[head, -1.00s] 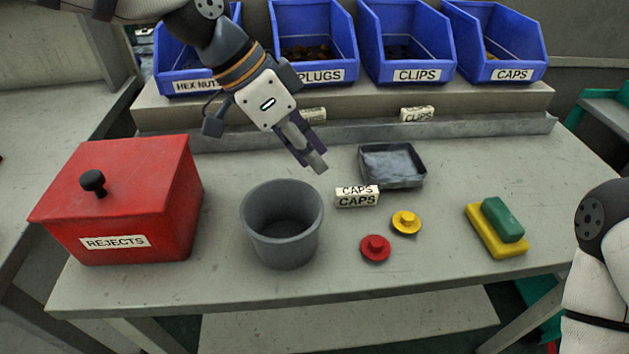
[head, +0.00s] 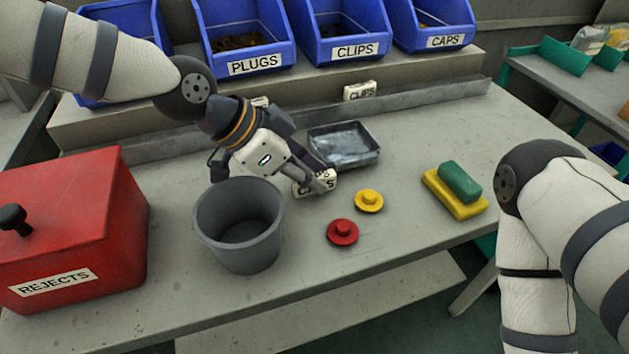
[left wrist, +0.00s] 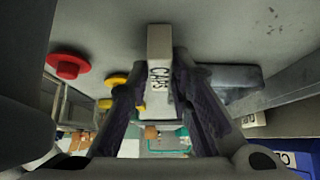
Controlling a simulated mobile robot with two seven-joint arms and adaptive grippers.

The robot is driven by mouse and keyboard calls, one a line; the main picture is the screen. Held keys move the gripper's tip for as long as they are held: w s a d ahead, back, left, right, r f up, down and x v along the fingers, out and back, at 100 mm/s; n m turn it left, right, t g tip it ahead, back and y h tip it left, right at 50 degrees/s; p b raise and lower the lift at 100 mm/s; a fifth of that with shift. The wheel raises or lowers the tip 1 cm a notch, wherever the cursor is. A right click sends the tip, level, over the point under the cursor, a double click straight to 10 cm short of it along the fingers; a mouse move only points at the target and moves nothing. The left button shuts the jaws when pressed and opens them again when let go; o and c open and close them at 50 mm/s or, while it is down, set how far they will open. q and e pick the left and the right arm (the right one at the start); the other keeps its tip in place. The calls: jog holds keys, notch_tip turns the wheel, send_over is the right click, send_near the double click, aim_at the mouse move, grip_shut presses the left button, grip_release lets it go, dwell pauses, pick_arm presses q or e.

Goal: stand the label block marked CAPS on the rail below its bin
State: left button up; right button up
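The white CAPS label block (head: 327,184) is on the table in front of the small dark tray, partly covered by my fingers. In the left wrist view the block (left wrist: 159,45) lies between the two fingers, which appear to close on its sides. My left gripper (head: 318,180) reaches down to it. The blue CAPS bin (head: 432,22) is the rightmost bin on the shelf. The grey rail (head: 430,104) runs along the shelf foot, and its stretch below the CAPS bin is bare. My right gripper is out of view.
A CLIPS block (head: 360,91) stands at the rail; another block (head: 260,102) is partly hidden by my left arm. Around the gripper are a grey bucket (head: 240,250), a dark tray (head: 345,161), red (head: 342,232) and yellow (head: 369,200) knobbed discs. A yellow-green sponge stack (head: 455,203) is right; a red REJECTS box (head: 110,220) left.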

pick_arm(q)
jog(key=shift+r, duration=0.1)
jog(key=shift+c, duration=0.6)
grip_shut()
